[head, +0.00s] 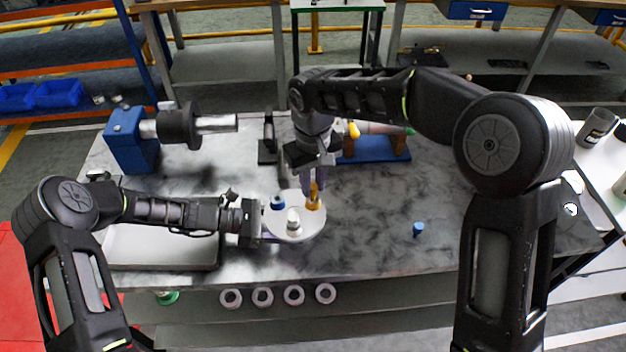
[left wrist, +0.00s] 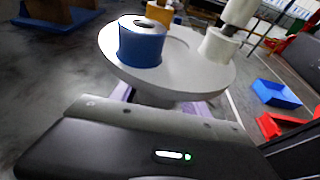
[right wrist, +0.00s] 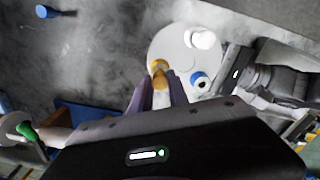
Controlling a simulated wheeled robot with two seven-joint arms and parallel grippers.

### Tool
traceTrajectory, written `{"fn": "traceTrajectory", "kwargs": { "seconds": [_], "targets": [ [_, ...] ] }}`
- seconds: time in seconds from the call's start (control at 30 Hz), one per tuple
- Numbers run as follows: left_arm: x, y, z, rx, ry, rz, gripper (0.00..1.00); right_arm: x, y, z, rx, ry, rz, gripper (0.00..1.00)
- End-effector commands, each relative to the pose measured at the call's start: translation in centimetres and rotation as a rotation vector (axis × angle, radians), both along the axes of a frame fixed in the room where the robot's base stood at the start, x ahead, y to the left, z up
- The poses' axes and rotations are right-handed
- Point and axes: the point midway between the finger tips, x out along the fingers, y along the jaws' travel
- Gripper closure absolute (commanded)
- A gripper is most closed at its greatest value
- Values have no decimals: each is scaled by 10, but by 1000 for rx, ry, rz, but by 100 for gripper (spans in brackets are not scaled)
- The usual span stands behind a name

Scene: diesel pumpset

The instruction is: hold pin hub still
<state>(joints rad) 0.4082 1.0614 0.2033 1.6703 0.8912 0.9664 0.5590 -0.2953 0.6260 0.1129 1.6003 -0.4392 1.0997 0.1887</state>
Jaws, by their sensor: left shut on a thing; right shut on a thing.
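The pin hub is a white round disc (head: 313,224) above the table's front half. It carries a blue bush (head: 278,202), a white bush (head: 293,220) and an orange bush (head: 313,203). My left gripper (head: 262,236) is shut on the hub from its left side. In the left wrist view, the purple fingers (left wrist: 163,103) go under the disc (left wrist: 190,78), and their contact is hidden. My right gripper (head: 313,186) points down and is shut on the orange bush, also seen in the right wrist view (right wrist: 159,80). The bush is at the disc's rim.
A loose blue bush (head: 418,229) lies on the table to the right. A blue machine with a shaft (head: 127,138) stands at the back left. A blue stand (head: 372,150) is behind my right gripper. A pale tray (head: 160,250) lies under my left arm. The front right table is mostly clear.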

Motion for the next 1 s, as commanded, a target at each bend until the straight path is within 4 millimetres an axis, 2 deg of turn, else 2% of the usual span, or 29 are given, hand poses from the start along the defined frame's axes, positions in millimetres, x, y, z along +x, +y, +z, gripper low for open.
{"fn": "traceTrajectory", "kwargs": {
  "seconds": [0.67,0.7,1.0],
  "targets": [
    [0,0,0,0,0,1,100,0,0,-12,0,0,0,100],
    [0,0,0,0,0,1,100,0,0,-12,0,0,0,76],
    [0,0,0,0,0,1,100,0,0,-12,0,0,0,54]
  ]
}}
